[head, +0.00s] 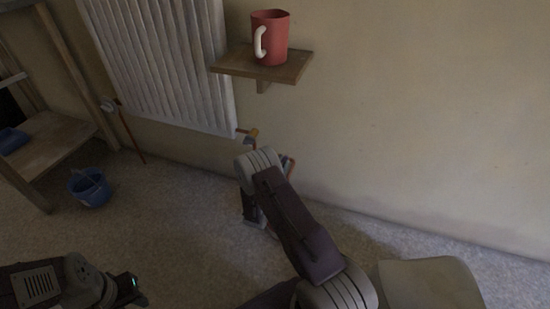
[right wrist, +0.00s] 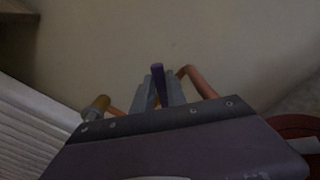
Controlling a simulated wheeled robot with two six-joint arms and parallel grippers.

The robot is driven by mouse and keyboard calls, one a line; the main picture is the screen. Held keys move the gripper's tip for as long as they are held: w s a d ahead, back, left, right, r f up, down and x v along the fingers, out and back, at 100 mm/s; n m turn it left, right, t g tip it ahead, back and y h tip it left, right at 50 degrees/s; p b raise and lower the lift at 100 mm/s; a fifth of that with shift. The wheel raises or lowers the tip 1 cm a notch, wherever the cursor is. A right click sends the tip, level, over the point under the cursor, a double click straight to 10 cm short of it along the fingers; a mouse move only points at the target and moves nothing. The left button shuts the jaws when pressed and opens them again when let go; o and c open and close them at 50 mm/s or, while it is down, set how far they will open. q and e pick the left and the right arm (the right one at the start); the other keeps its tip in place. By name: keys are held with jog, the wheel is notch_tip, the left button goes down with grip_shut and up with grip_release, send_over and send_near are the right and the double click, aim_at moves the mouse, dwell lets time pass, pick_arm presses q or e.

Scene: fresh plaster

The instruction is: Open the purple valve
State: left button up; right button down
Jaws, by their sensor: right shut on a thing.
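The purple valve's handle (right wrist: 158,72) stands upright between the two grey fingers of my right gripper (right wrist: 159,88) in the right wrist view. The fingers are closed on it from both sides. A copper pipe (right wrist: 195,80) bends away just right of the fingers, and its lower parts are hidden by the gripper body. In the head view my right forearm and wrist cover most of the valve and the fingers. My left arm's end shows at the lower left of the head view, far from the valve, and its fingers cannot be made out.
A white radiator (head: 165,60) hangs on the wall, with a brass fitting (head: 252,134) at its lower right corner. A red mug (head: 271,38) stands on a small wooden shelf (head: 290,70) above. A blue bucket (head: 90,190) stands on the floor by a wooden rack (head: 50,145).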

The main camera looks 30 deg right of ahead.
jog(key=shift+f, duration=0.15)
jog(key=f+m+b, duration=0.1)
jog(key=m, duration=0.2)
jog(key=s+f+m+b, duration=0.1)
jog(key=m, duration=0.2)
jog(key=d+f+m+b, duration=0.1)
jog(key=m, duration=0.3)
jog(key=shift+s+d+f, duration=0.1)
jog(key=shift+s+f, duration=0.1)
jog(key=shift+s, duration=0.05)
jog(key=c, duration=1.4)
grip_release()
